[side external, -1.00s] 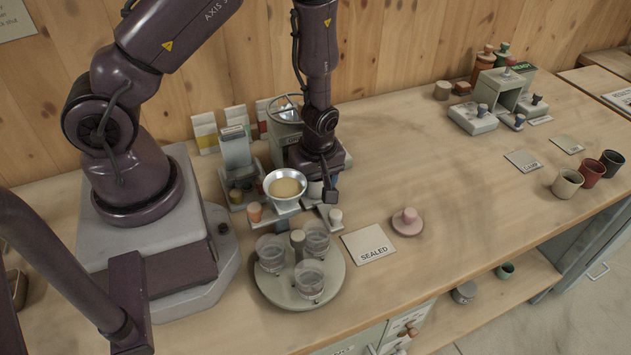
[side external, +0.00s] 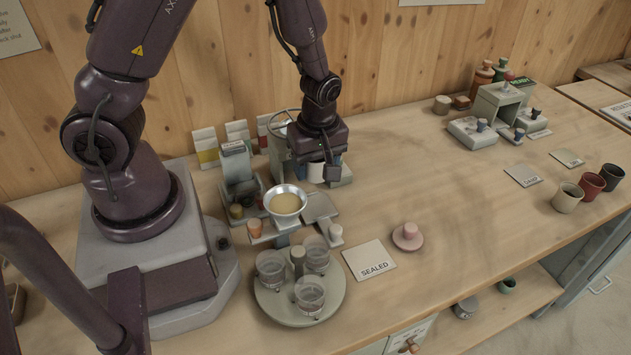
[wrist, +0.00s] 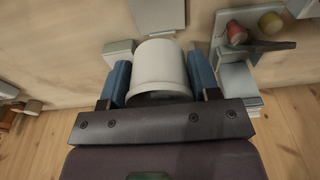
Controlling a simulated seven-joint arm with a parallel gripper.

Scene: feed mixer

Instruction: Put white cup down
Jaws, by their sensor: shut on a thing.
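The white cup (wrist: 159,68) is between the blue-padded fingers of my gripper (wrist: 160,82) in the wrist view, with a pad against each side. In the side view my gripper (side external: 323,168) holds the white cup (side external: 314,172) in front of the grey machine with a hand wheel, behind and right of the metal bowl. The gripper body hides much of the cup there. I cannot tell from these views whether the cup's base touches anything.
The metal bowl (side external: 285,201) holds tan feed. A grey plate (side external: 320,207) lies right of it. A round tray (side external: 258,305) carries several clear jars. The SEALED card (side external: 370,257) and a pink-knobbed disc (side external: 407,237) lie to the right. The middle of the bench is clear.

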